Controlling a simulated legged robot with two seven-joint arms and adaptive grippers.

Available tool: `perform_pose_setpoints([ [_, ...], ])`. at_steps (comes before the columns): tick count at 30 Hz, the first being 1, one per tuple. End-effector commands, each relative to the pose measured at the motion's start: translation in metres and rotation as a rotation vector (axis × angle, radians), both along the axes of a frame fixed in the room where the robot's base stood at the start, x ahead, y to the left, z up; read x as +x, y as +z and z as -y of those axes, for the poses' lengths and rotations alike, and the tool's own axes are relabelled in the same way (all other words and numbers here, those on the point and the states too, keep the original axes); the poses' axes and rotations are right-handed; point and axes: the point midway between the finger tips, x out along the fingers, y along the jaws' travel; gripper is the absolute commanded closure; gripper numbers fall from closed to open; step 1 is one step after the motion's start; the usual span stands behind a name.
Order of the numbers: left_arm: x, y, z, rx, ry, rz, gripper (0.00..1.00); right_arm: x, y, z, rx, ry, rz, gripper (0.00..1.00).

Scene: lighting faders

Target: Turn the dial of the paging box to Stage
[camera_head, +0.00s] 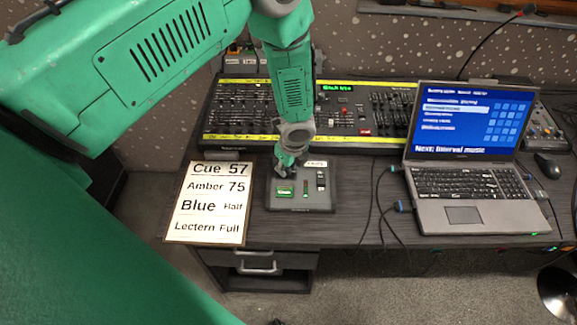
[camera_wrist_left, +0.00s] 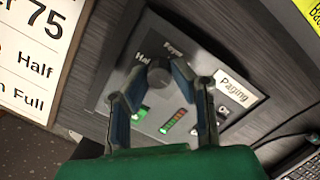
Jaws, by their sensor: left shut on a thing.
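The paging box (camera_head: 322,204) is a small dark grey box on the desk, in front of the lighting console. It also fills the middle of the left wrist view (camera_wrist_left: 178,140), with a white "Paging" label (camera_wrist_left: 230,91). Its dark round dial (camera_wrist_left: 158,72) sits near the words "Foyer" and "Hall", which are partly hidden. No "Stage" mark can be read, and I cannot tell where the dial points. My left gripper (camera_head: 286,168) reaches down onto the box; its two fingers (camera_wrist_left: 159,74) are closed on the dial's sides. My right gripper is not in view.
A cue card (camera_head: 209,203) lies left of the box. The lighting console (camera_head: 225,143) stands behind it. An open laptop (camera_head: 466,150) is to the right, with cables (camera_head: 384,215) between it and the box. The desk's front edge is close.

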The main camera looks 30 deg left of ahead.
Motion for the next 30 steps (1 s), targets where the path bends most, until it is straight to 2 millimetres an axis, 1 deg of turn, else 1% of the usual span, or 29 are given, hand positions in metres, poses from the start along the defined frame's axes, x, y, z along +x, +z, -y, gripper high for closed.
perform_pose_setpoints([
  [1,0.005,0.003,-0.002,0.003,-0.002,0.01,1.0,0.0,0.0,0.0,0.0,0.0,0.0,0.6],
  [9,0.005,0.004,-0.002,0.004,-0.001,0.011,1.0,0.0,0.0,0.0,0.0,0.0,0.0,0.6],
  [10,0.005,0.004,-0.002,0.004,-0.001,0.011,0.68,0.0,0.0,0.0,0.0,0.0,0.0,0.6],
  [11,0.005,0.004,-0.002,0.003,-0.001,0.011,0.59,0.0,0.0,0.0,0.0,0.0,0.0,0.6],
  [19,0.003,0.002,-0.001,0.001,0.0,0.004,0.59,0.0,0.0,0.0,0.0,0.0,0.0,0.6],
  [23,0.002,0.006,0.0,0.001,0.0,0.004,0.59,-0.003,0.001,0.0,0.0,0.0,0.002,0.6],
  [26,0.001,0.019,0.003,0.0,0.001,0.007,0.59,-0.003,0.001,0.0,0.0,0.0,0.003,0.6],
  [30,-0.001,0.048,0.009,0.0,0.001,0.009,0.59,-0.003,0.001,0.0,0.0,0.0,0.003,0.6],
])
